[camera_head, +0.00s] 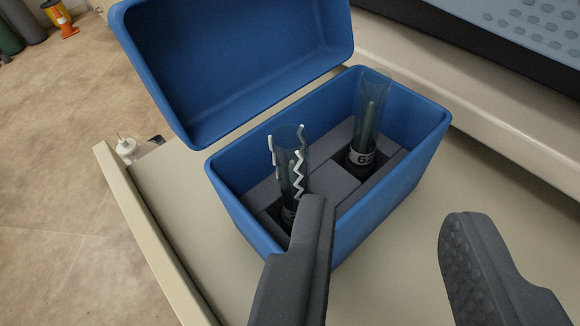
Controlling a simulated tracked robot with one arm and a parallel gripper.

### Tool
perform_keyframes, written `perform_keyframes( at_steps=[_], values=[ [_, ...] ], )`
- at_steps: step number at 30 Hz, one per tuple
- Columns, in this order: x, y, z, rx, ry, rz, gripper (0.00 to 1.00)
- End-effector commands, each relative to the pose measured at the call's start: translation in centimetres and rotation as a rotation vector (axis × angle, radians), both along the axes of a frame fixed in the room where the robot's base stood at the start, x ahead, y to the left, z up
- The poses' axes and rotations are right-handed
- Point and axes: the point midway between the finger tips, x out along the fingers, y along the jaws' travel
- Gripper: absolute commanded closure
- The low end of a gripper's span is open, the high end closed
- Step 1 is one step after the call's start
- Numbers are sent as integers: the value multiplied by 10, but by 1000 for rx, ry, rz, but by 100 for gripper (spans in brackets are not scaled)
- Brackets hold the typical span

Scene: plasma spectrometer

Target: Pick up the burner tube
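Two clear greenish tubes stand upright in dark foam slots inside an open blue case. The left burner tube (285,160) has white zigzag marks, and its base is partly hidden by my gripper's left finger. The right burner tube (369,120) has a dark base with a white label reading what looks like "6" and a partly cut digit. My gripper (385,225) is open and empty, with its fingers wide apart. Its left finger overlaps the case's front wall in the picture, and its right finger is over the bench to the right. I cannot tell whether the left finger touches anything.
The blue case (232,190) has its lid (240,60) raised at the back left. It stands on a beige bench (165,190) with a raised left edge. A beige and dark instrument (480,110) lies behind right. An orange cone (60,18) stands on the floor far left.

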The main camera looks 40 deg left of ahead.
Motion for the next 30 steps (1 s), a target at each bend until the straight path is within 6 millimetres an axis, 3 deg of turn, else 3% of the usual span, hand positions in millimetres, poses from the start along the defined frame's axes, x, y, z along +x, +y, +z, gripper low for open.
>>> perform_keyframes(
  at_steps=[15, 23, 30],
  values=[
    [64, 24, -29, 5, -4, 2, 70],
    [76, 28, -35, 5, -1, 2, 70],
    [103, 35, -46, 5, -5, 1, 70]
  ],
)
